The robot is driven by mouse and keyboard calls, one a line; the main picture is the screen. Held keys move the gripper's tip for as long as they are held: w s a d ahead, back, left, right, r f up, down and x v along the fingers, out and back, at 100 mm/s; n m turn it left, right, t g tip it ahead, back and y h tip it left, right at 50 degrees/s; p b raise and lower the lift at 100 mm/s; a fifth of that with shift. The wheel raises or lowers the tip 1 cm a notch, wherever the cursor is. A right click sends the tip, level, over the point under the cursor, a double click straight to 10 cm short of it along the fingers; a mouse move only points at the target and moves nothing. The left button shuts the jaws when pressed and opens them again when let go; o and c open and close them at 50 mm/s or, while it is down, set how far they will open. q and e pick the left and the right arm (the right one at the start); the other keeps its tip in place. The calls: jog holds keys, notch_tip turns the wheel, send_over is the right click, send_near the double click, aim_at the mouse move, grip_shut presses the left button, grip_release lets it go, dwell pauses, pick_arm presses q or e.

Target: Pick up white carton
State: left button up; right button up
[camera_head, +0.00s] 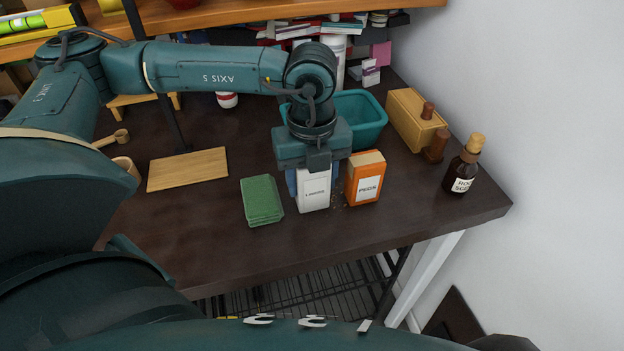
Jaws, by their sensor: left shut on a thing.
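The white carton (314,192), with a small dark label, stands upright on the dark table near its front edge. My left gripper (312,168) comes down on it from above and is shut on its upper part. The gripper hides the carton's top. I cannot tell whether the carton's base is touching the table. My right gripper is not in view.
An orange carton (365,180) stands close at the right. Green pads (262,201) lie at the left. Behind are a teal bin (362,118) and a wooden box (408,117). A brown bottle (463,167) stands at the right edge. The table front is clear.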

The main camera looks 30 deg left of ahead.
pick_arm(q)
jog(key=shift+c, duration=0.9)
